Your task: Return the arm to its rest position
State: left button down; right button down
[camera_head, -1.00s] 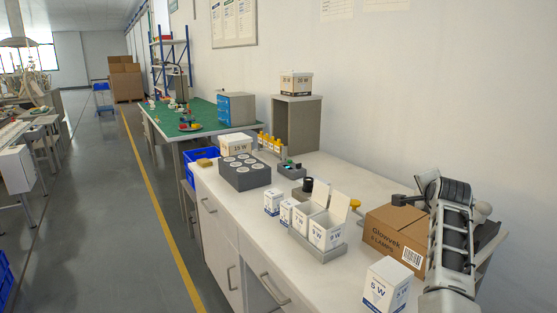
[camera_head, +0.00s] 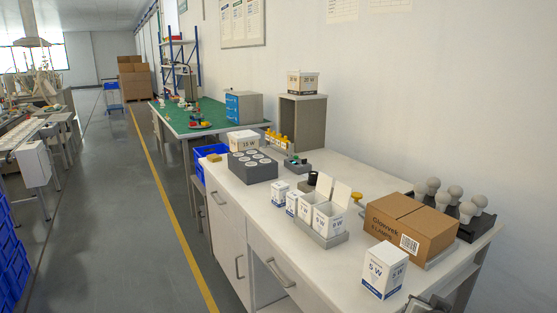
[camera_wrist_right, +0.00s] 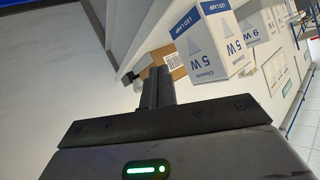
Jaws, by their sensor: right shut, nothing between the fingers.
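My right gripper (camera_wrist_right: 158,88) shows in the right wrist view, with its two dark fingers shut together and nothing between them. In that view a white and blue 5 W carton (camera_wrist_right: 212,45) appears just beyond and to the right of the fingers, apart from them as far as I can tell. In the head view only a small grey piece of my right arm shows at the bottom edge, below the 5 W carton (camera_head: 383,270). The right gripper itself cannot be made out there. My left gripper is in neither view.
The white bench holds a brown Glowvek carton (camera_head: 408,226), a dark rack (camera_head: 475,229) with several white bulbs, a grey tray (camera_head: 322,240) with open white boxes, and a grey block (camera_head: 253,168) with round sockets. The floor aisle at left is clear.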

jog(key=s+a+f+n+y, duration=0.2)
jog(key=s+a, duration=0.3)
jog(key=s, duration=0.4)
jog(key=s+a+f+n+g+y, duration=0.1)
jog(key=s+a+f+n, duration=0.3)
jog(key=s, duration=0.5)
jog(key=s+a+f+n+g+y, duration=0.1)
jog(key=s+a+f+n+y, duration=0.2)
jog(key=s+a, duration=0.5)
jog(key=shift+s+a+f, duration=0.25)
jog(key=shift+s+f, duration=0.25)
jog(key=shift+f, duration=0.3)
